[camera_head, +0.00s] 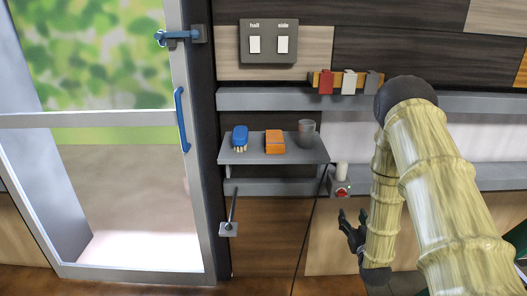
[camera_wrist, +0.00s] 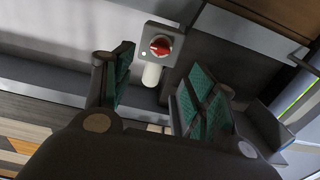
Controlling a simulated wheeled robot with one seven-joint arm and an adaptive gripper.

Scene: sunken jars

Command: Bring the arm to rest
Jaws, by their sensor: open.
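My gripper (camera_head: 350,228) is at the right of the head view, in front of the wooden lower wall and below a red knob on a grey plate (camera_head: 340,188). In the wrist view my gripper (camera_wrist: 150,85) has its two green-padded fingers spread apart with nothing held between them. The red knob (camera_wrist: 160,45) shows beyond the fingertips, apart from them, with a small white light on its plate and a white cylinder beside it. My arm is bent, with its upper part crossing the right side of the head view.
A small grey shelf (camera_head: 240,157) holds a blue brush (camera_head: 240,135), an orange box (camera_head: 275,141) and a grey cup (camera_head: 306,133). Red, white and grey clips (camera_head: 349,82) sit on a rail above.

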